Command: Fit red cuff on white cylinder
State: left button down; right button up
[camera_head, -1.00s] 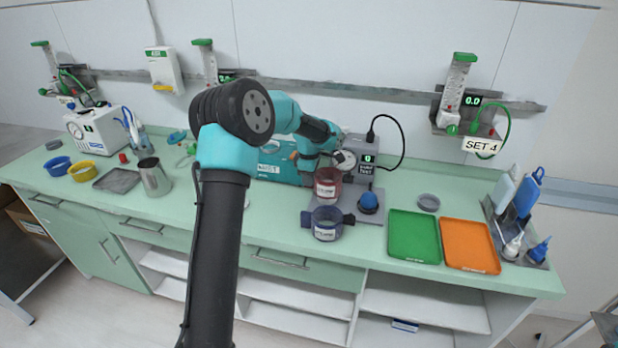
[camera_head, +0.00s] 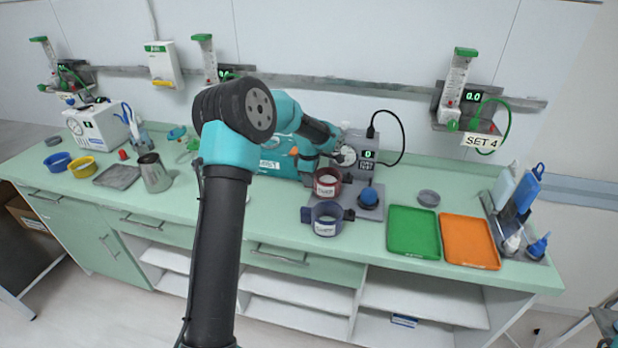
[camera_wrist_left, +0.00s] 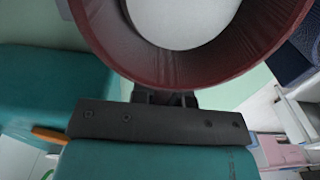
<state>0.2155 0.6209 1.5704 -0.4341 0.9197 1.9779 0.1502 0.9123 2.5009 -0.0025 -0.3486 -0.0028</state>
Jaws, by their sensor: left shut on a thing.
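The red cuff (camera_head: 317,187) is a dark red ring around a white cylinder (camera_head: 327,178) on the grey base at the counter's middle. In the left wrist view the red cuff (camera_wrist_left: 100,35) fills the top, with the white cylinder's pale round face (camera_wrist_left: 180,15) inside its opening. My left gripper (camera_head: 327,160) reaches the cuff from behind and is shut on its near edge or tab; the fingertips (camera_wrist_left: 165,97) are partly hidden under the ring. How far down the cuff sits I cannot tell. My right gripper is out of view.
A blue bulb (camera_head: 369,198) is close on the right. Green (camera_head: 413,232) and orange (camera_head: 469,242) trays lie further right. A gauge box (camera_head: 375,150) stands behind.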

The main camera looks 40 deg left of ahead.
pick_arm(q)
jog(key=shift+f, duration=0.65)
dwell(0.7)
jog(key=c, duration=1.1)
grip_release()
jog(key=shift+o, duration=0.2)
jog(key=shift+r, duration=3.5)
